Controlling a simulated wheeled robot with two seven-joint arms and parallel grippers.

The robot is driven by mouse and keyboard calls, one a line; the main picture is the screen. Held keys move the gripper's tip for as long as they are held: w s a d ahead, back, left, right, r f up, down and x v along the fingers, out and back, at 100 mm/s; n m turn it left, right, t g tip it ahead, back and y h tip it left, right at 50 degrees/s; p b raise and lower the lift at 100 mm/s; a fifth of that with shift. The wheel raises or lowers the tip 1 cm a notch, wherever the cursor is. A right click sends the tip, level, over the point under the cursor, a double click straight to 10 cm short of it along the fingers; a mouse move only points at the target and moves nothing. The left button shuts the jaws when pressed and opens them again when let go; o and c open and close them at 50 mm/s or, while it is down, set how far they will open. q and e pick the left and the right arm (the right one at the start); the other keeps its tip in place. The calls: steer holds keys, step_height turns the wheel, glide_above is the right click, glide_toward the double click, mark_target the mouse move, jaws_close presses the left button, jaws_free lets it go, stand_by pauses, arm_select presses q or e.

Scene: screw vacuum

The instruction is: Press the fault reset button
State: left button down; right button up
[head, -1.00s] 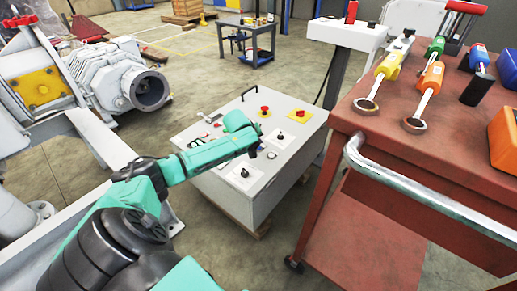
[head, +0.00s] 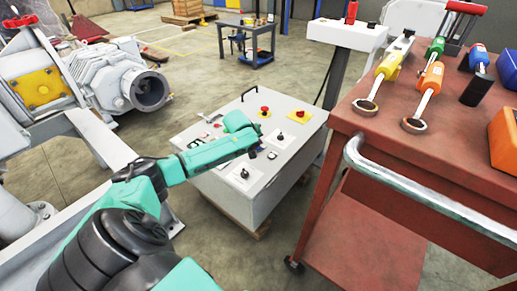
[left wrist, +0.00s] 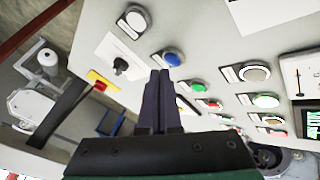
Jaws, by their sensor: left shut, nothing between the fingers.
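The grey control console (head: 222,197) stands on the floor in the middle of the head view, with buttons and knobs on its sloped top. My left gripper (head: 254,152) is over the console top, shut and empty. In the left wrist view its closed fingertips (left wrist: 160,76) point at the panel, just below a blue button (left wrist: 173,57). I cannot tell whether they touch the panel. A pale round button (left wrist: 134,20) is further up. Green and red buttons (left wrist: 197,87) run to the right. The label texts are too small to read. My right gripper is not in view.
A yellow plate with a red knob (left wrist: 101,83) and a black rotary switch (left wrist: 120,65) sit left of the fingers. A red trolley (head: 400,135) with tools stands right of the console. A grey pump machine (head: 110,75) stands at left.

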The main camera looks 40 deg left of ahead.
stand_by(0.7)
arm_select(q)
steer(key=shift+f, duration=0.1)
steer(key=shift+f, duration=0.3)
steer(key=shift+f, duration=0.5)
stand_by(0.6)
steer(key=shift+r+p, duration=0.1)
steer(key=shift+p, duration=0.25)
steer(key=shift+r+p, duration=0.85)
steer(key=shift+p, duration=0.3)
steer(key=shift+f, duration=0.1)
